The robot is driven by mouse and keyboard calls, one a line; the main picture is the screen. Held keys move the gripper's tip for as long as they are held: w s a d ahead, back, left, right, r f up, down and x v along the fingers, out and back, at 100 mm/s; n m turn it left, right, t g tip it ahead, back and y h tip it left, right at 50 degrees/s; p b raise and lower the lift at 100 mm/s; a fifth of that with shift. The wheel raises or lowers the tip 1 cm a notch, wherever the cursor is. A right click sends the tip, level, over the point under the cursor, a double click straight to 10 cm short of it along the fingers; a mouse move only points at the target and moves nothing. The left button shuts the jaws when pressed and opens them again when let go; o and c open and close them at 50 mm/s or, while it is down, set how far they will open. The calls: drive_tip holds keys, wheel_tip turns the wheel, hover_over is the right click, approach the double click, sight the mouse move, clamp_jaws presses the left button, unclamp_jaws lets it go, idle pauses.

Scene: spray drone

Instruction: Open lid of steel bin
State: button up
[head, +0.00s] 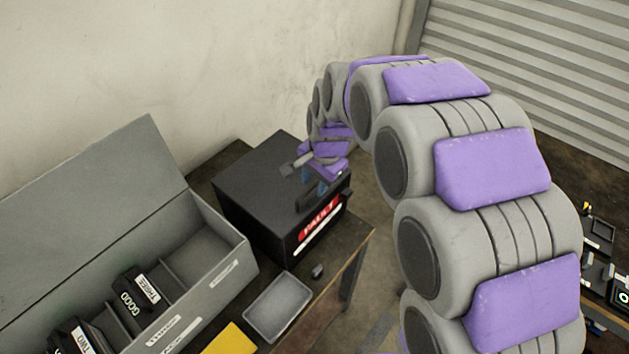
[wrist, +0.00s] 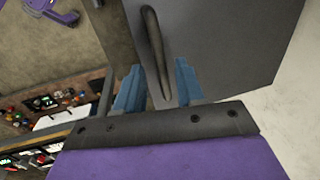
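The dark steel bin (head: 262,205) stands on the table, with a red FAULT label (head: 319,219) on its front. Its flat lid (head: 255,172) is down. My gripper (head: 318,180) is over the lid's right side, near the front edge. In the wrist view, a dark bar handle (wrist: 153,45) runs along the lid. The two blue fingers of my gripper (wrist: 158,85) are apart, one on each side of the handle's near end. I cannot tell whether either finger touches it.
A long grey case (head: 215,290) with its lid raised stands left of the bin, holding dark blocks labelled GOOD (head: 127,303) and TWO (head: 85,340). A grey tray (head: 278,305) and a yellow item (head: 232,338) lie in front. A wall is behind; the floor right of the table is open.

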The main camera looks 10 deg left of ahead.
drive_tip(key=shift+a, duration=0.2)
drive_tip(key=shift+c, duration=0.2)
drive_tip(key=shift+a, duration=0.15)
drive_tip(key=shift+c, duration=1.4)
clamp_jaws()
